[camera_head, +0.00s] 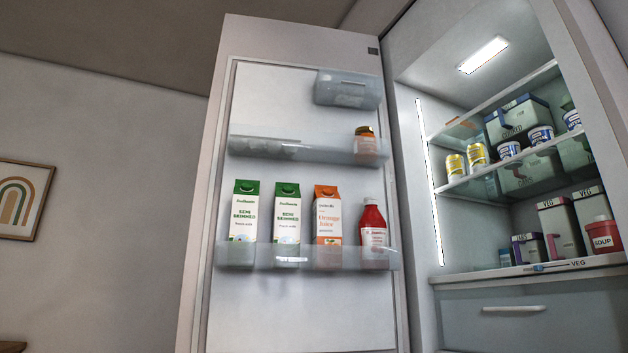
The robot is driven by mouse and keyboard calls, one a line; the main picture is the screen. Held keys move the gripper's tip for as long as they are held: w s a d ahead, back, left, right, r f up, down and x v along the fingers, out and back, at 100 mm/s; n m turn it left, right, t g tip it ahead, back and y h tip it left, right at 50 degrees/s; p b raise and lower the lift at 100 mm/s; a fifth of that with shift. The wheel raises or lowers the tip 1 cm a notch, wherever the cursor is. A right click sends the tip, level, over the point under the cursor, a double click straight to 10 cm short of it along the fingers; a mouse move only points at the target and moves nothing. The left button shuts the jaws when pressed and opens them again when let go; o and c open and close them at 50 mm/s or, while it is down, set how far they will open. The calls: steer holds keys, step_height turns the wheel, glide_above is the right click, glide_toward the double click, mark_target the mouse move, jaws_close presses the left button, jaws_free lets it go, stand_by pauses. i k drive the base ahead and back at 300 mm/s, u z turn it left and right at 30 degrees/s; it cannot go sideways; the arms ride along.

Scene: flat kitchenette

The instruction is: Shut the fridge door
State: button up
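The fridge door (300,320) stands wide open, with its inner face toward me. Its hinge side is at the right, beside the lit fridge interior (455,240). A lower door shelf (300,257) holds two green-topped milk cartons (243,215), an orange juice carton (327,225) and a red bottle (373,225). A middle door shelf (270,148) holds a small jar (366,142). The door's free edge (205,200) is at the left. The door's outer face and lower end are out of sight. My gripper is not in view.
Inside the fridge, glass shelves hold tins, tubs and boxes, above a drawer (500,309). A framed rainbow picture (22,200) hangs on the left wall (110,180). A brown furniture edge (12,346) shows at the bottom left. The floor is out of view.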

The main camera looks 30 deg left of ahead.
mark_target(272, 116)
steer(key=u, duration=2.15)
steer(key=i, duration=5.25)
steer(key=z, duration=4.9)
